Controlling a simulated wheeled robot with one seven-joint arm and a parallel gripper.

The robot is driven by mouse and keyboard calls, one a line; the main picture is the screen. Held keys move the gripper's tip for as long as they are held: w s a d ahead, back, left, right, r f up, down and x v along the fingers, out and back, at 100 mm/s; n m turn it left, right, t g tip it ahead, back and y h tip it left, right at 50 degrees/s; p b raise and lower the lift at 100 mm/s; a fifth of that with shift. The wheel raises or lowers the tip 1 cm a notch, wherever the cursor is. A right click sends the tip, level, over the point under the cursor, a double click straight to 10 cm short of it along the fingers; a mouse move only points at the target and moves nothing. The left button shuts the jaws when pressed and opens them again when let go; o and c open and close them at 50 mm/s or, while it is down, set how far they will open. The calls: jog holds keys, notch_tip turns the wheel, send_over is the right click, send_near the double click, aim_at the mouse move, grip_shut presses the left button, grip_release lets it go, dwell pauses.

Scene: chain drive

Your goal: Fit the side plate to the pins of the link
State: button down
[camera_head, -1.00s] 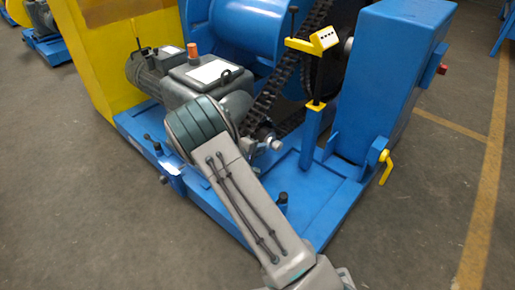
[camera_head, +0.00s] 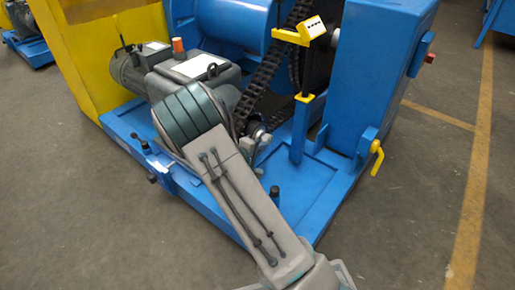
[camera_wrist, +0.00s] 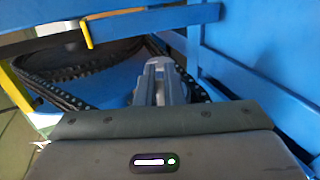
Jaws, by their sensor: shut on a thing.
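My gripper (camera_wrist: 160,80) shows in the wrist view as two grey fingers close together, pointing away from the camera. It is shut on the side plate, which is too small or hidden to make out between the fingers. The dark roller chain (camera_head: 262,82) runs up at a slant behind the blue stand in the head view. It also shows in the wrist view (camera_wrist: 70,92), left of and beyond the fingers. The link and its pins cannot be picked out.
A blue stand with a yellow top (camera_head: 298,33) rises in front of the chain. A blue cabinet (camera_head: 377,80) with a yellow handle (camera_head: 376,158) stands to its right. A grey motor and gearbox (camera_head: 190,70) and a yellow guard (camera_head: 85,55) are left. The floor at right is clear.

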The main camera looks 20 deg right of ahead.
jog(key=shift+s+d, duration=0.1)
jog(key=shift+s, duration=0.05)
dwell(0.3)
jog(key=shift+w+a+r+g+p, duration=0.15)
jog(key=shift+w+a+p, duration=0.15)
jog(key=shift+w+p, duration=0.15)
jog(key=shift+w+a+r+g+p, duration=0.15)
jog(key=shift+w+a+p, duration=0.1)
jog(key=shift+w+p, duration=0.15)
jog(key=shift+w+a+f+m+g+h+p, duration=0.15)
jog(key=shift+w+a+m+g+h+p, duration=0.4)
jog(key=shift+w+a, duration=0.5)
jog(key=shift+b, duration=0.75)
dwell(0.4)
jog(key=shift+w+a, duration=0.65)
jog(key=shift+w, duration=0.3)
dwell(0.4)
jog(key=c, duration=1.5)
grip_release()
jog(key=shift+a, duration=0.1)
